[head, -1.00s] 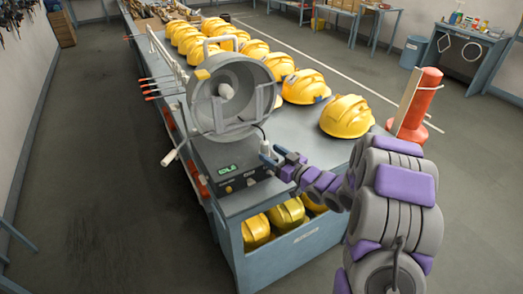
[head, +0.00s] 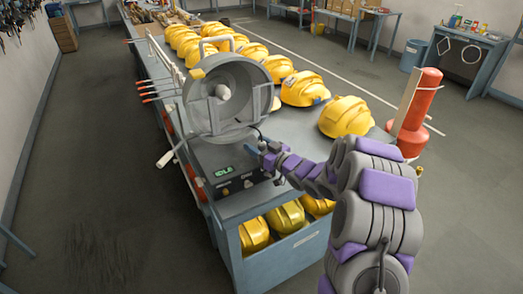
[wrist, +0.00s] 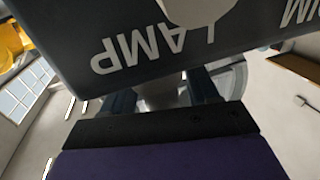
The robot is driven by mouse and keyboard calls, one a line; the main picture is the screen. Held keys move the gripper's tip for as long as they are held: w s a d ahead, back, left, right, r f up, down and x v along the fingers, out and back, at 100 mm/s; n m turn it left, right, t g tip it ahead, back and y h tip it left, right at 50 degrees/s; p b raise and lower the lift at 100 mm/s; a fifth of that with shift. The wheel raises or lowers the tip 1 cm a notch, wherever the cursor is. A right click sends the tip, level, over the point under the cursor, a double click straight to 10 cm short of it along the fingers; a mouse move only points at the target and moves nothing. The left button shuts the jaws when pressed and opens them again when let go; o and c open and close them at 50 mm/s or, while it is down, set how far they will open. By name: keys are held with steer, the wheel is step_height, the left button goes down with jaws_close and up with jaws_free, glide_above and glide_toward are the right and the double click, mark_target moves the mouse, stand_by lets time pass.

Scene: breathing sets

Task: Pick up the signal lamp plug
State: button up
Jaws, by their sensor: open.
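My gripper (head: 262,152) is at the back right of a dark control box (head: 232,182) with a green display, below the large grey signal lamp (head: 228,95). In the wrist view my gripper (wrist: 163,93) has its two dark blue fingers spread apart. A pale grey piece (wrist: 165,94), probably the plug, shows between them, partly hidden by the gripper body; I cannot tell whether the fingers touch it. The box face with the upside-down word LAMP (wrist: 150,50) fills the top of the wrist view. In the head view the plug is mostly hidden by the fingers.
Several yellow helmets (head: 345,117) stand along the grey bench behind the lamp, and more (head: 285,217) lie on its lower shelf. An orange cylinder (head: 417,112) stands right of my arm. Red-handled tools (head: 160,88) stick out on the left. The floor at left is clear.

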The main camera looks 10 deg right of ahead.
steer(key=shift+d, duration=0.25)
steer(key=shift+c, duration=1.1)
steer(key=shift+a, duration=0.4)
steer(key=c, duration=0.6)
steer(key=shift+c, duration=1.1)
steer(key=shift+d, duration=0.1)
steer(key=shift+d, duration=0.1)
